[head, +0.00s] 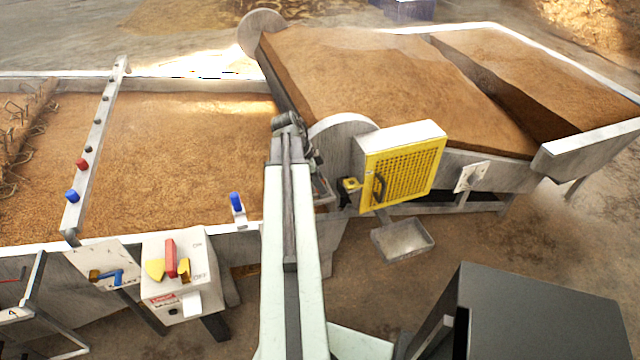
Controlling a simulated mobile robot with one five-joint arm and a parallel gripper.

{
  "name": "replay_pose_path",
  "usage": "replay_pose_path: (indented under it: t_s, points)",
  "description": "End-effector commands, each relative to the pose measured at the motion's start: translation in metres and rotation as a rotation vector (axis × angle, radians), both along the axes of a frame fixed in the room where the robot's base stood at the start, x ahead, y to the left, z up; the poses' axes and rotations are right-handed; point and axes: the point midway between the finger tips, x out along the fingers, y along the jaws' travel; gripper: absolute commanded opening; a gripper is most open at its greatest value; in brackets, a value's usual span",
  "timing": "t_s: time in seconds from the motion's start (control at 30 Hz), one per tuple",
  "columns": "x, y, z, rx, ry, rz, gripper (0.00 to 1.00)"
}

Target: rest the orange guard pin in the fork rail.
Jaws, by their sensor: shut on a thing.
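My arm reaches up the middle of the head view and its dark wrist lies at the upper end. My gripper (318,172) is mostly hidden behind the arm, just left of the yellow mesh guard (403,168). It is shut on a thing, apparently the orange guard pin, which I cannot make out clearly. A small yellow block (350,185) sits at the guard's lower left edge, right of my gripper. A beam with bent wire tines (22,125) lies at the far left; I cannot tell whether it is the fork rail.
A pale rail with knobs (97,140) crosses the left grain bed (190,150). A white switch box (180,270) with a red lever stands at lower left. A dark box (540,315) fills the lower right.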

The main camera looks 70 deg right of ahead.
Motion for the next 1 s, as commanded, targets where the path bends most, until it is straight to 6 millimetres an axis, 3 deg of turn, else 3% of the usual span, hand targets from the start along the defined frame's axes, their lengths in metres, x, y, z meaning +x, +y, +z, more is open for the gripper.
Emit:
replay_pose_path:
  t_s: [0.4,0.77,0.8,0.87,1.0]
  points:
    - [0.000,0.000,-0.026,0.000,0.000,0.001,0.00]
    - [0.001,0.000,-0.027,0.000,0.000,0.001,0.00]
    - [0.001,0.000,-0.027,0.000,0.000,0.001,0.34]
    - [0.001,0.000,-0.027,0.000,0.000,0.001,0.51]
    - [0.001,0.000,-0.027,0.000,0.000,0.001,0.51]
